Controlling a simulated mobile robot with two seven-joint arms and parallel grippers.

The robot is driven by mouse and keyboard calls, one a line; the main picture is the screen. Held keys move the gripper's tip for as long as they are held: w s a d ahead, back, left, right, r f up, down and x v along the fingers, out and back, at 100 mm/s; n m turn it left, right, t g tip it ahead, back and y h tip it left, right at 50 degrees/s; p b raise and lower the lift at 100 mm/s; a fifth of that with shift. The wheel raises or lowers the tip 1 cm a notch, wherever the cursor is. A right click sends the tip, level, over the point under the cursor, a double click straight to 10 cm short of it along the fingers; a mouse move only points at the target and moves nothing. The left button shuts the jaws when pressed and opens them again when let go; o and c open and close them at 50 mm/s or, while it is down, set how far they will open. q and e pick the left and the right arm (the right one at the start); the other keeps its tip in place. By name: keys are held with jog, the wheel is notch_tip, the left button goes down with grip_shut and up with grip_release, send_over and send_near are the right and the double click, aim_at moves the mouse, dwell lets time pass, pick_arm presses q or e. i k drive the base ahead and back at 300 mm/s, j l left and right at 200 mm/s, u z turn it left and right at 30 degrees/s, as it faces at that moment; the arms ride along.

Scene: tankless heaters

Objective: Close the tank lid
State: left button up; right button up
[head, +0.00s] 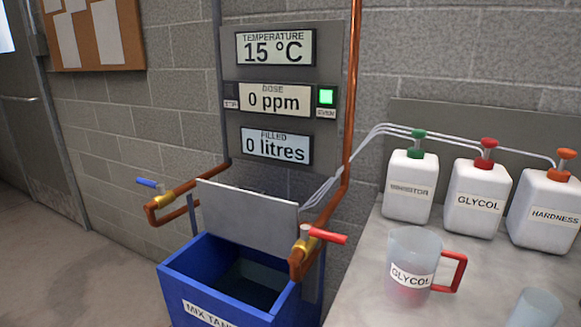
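The blue mix tank (183,285) stands against the wall at the bottom middle of the head view. Its top is open and its inside looks dark. A flat grey panel, which looks like the tank lid (248,214), stands raised and tilted at the tank's back edge. Part of the tank's front is cut off by the bottom of the view. Neither of my grippers is in view.
Copper pipes with a blue-handled valve (150,183) and a red-handled valve (327,235) flank the lid. A counter (362,290) on the right holds a glycol jug (412,262), a clear cup (535,308) and white dosing bottles (478,200). A display panel (283,95) hangs above.

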aim_at(245, 215)
jog(key=i+z, duration=0.1)
jog(key=i, duration=0.4)
jog(key=i+j+z, duration=0.1)
jog(key=i, duration=0.35)
jog(key=i+j, duration=0.15)
jog(key=i, duration=0.35)
jog(key=i+j+z, duration=0.15)
jog(key=i, duration=0.35)
